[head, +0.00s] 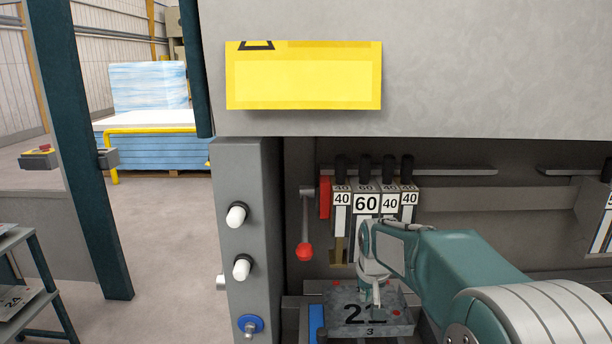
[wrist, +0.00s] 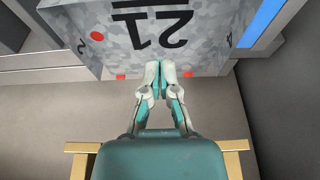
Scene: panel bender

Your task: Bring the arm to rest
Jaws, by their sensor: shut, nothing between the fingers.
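My gripper (wrist: 160,72) is shut and empty in the wrist view, its two fingertips together at the near edge of a grey mottled block marked 21 (wrist: 195,50). I cannot tell whether the fingertips touch the block. In the head view my green and white arm reaches in from the lower right, and my gripper (head: 374,300) points down in front of the same block (head: 345,316), hiding part of its number.
Blocks marked 40 and 60 (head: 367,204) hang from a rail above. A lever with a red knob (head: 305,251) hangs left of them. A grey post (head: 247,180) with white knobs stands further left. A yellow sign (head: 304,75) is on the panel above. Open floor (head: 165,230) lies left.

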